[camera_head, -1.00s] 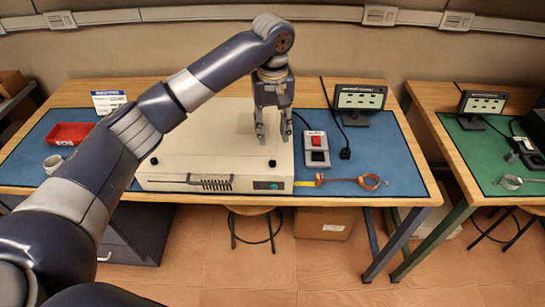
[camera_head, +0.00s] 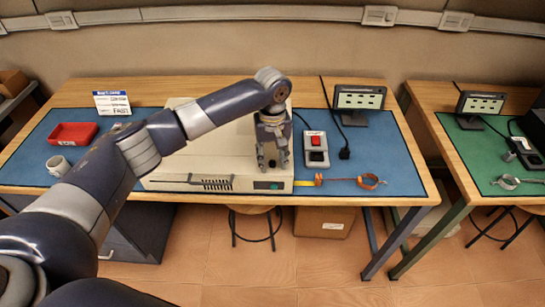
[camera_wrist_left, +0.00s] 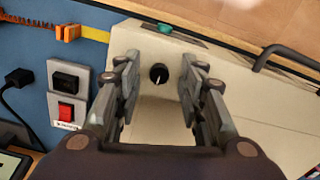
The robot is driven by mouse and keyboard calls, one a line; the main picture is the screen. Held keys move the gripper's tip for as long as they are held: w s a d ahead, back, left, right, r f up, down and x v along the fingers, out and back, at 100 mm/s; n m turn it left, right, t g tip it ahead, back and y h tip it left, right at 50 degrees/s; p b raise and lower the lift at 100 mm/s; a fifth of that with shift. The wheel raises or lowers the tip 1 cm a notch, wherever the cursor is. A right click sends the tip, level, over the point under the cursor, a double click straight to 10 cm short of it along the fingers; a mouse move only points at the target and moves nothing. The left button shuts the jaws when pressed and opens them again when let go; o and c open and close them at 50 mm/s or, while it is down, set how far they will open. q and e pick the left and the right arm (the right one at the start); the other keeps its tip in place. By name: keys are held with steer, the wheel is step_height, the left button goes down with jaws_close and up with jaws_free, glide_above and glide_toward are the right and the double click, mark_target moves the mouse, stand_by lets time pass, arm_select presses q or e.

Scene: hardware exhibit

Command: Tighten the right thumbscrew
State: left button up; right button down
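The right thumbscrew is a small black knob (camera_wrist_left: 158,73) on the top of the beige case (camera_head: 215,165), near its front right corner. In the left wrist view it shows between my two fingers, with a gap on each side. My left gripper (camera_head: 273,166) is open, pointing down over that corner, and its fingertips (camera_wrist_left: 160,66) sit on either side of the knob. I cannot tell how far down around it they reach. The left part of the case top is hidden behind my left arm. My right gripper is not in view.
A switch box with a red button (camera_head: 316,141) stands right of the case. A wrist strap (camera_head: 368,181) lies on the blue mat (camera_head: 400,165). A small display (camera_head: 359,98) stands behind. A red tray (camera_head: 73,134) and white mug (camera_head: 58,166) are at left.

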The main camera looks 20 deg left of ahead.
arm_select(q)
jaws_close()
steer(key=shift+r, duration=0.1)
